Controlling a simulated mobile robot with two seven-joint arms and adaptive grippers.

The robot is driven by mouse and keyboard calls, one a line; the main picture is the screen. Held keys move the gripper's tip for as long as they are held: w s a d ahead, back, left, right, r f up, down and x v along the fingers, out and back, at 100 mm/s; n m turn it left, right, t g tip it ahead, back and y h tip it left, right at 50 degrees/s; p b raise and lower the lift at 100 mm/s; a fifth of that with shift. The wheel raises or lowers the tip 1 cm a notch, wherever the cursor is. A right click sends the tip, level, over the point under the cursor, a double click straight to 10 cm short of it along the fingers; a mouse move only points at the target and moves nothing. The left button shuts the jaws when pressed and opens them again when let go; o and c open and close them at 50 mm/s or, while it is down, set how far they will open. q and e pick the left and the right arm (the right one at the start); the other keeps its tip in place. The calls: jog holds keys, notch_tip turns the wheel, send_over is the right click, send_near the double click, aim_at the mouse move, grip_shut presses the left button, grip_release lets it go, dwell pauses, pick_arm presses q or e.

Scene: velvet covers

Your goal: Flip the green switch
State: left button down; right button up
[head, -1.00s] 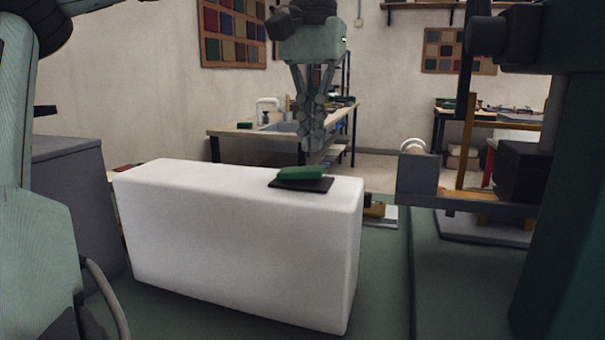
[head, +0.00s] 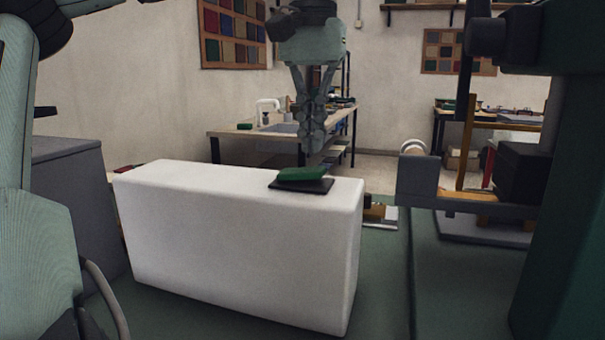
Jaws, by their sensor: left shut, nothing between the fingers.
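A green switch (head: 302,174) sits on a dark plate (head: 287,185) on top of a large white block (head: 235,240), near its right end. A dark side shows under the rocker's right part. My left gripper (head: 316,151) points down, shut and empty. In the picture its fingertips are just above the right part of the switch. I cannot tell whether they touch it. My right gripper is not in view.
A grey cabinet (head: 70,220) stands left of the block. A machine with a grey block (head: 417,180) stands at the right. A workbench (head: 230,135) is behind. Green surface (head: 385,285) lies free right of the block.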

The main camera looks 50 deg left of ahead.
aim_at(312, 169)
pick_arm(q)
jog(key=shift+f+b, duration=0.6)
jog(key=shift+f, duration=0.95)
dwell(0.8)
jog(key=shift+r, duration=0.1)
notch_tip(312, 169, up, 3)
jog(key=p, duration=0.2)
jog(key=shift+p, duration=0.3)
jog(key=shift+r, duration=1.95)
